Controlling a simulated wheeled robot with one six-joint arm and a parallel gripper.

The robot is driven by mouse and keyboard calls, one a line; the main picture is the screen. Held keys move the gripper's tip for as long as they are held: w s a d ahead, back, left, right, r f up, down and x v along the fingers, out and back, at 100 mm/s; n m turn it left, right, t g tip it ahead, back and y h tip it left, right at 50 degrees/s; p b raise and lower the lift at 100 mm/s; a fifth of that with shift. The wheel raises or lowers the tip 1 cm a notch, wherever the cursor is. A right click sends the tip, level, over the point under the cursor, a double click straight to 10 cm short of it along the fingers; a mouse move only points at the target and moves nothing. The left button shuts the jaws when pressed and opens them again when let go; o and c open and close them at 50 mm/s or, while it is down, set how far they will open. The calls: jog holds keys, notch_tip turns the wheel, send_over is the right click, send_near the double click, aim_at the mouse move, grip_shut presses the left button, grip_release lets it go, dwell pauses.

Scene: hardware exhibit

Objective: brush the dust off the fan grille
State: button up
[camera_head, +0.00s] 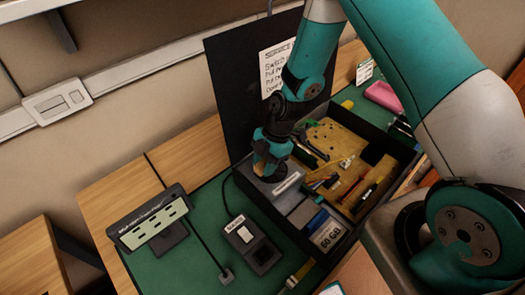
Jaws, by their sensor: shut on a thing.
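My arm reaches down from the upper right over a dark open case (292,228). My gripper (313,148) is at the end of the wrist, low over the case's tan inner board. It is dark and small in this view. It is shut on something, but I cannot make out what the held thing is. I cannot pick out the fan grille, its dust or a brush for certain. My wrist covers part of the case's left side.
A green mat (190,262) lies under the case. A dark panel (232,90) with a white notice (272,68) stands behind. A labelled stand (152,218) and a small switch box (252,243) are at left. Several tools lie in the case. A pink thing (388,97) is at right.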

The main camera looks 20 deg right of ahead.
jog(key=shift+s+a, duration=0.3)
jog(key=shift+a, duration=0.5)
jog(key=shift+r+p, duration=2.3)
jog(key=shift+r, duration=2)
